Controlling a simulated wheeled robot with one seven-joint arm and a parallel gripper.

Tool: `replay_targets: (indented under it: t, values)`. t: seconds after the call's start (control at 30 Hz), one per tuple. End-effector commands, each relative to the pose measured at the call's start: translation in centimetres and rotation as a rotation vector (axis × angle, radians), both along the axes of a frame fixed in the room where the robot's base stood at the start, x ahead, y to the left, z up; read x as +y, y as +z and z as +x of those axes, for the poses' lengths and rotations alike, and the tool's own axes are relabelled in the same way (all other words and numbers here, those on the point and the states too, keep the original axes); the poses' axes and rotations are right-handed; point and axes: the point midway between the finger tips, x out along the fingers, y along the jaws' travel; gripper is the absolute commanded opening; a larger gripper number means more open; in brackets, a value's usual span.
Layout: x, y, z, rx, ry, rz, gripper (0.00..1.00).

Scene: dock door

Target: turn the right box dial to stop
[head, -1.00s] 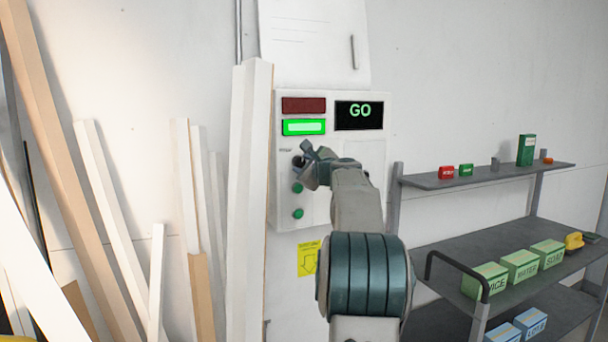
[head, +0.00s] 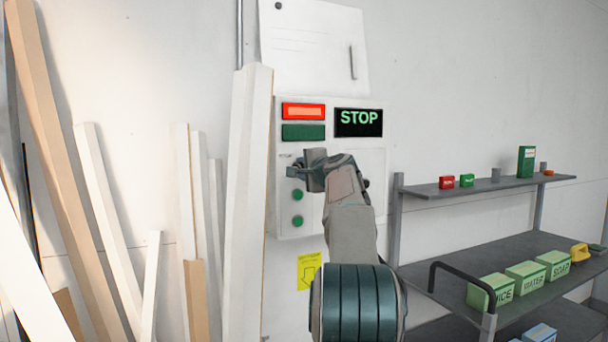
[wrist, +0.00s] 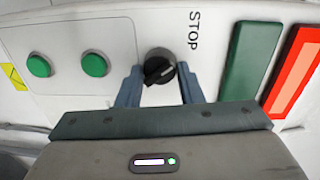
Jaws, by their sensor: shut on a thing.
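The control box (head: 372,162) is on the wall behind my arm. Its display (head: 358,117) reads STOP in green letters. The red lamp (head: 303,111) is lit and the green lamp (head: 303,132) is dark. My gripper (head: 302,172) is at the box's left side and hides the dial in the head view. In the wrist view the black dial (wrist: 159,70) sits between the two fingers of my gripper (wrist: 160,88), with its pointer slanted. The gripper is shut on the dial. The printed word STOP (wrist: 194,30) is beside it.
Two green buttons (head: 298,207) sit below the dial. White and tan planks (head: 247,200) lean close to the box's left side. A grey shelf cart (head: 470,188) with small boxes stands at the right. A yellow label (head: 309,271) is below the box.

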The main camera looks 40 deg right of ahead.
Motion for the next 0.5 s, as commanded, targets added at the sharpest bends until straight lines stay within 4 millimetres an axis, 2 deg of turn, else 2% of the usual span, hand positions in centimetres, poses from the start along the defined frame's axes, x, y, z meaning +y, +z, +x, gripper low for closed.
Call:
replay_targets:
  t: [0.5]
  values:
    - [0.05,0.12,-0.01,0.017,0.001,-0.073,0.11]
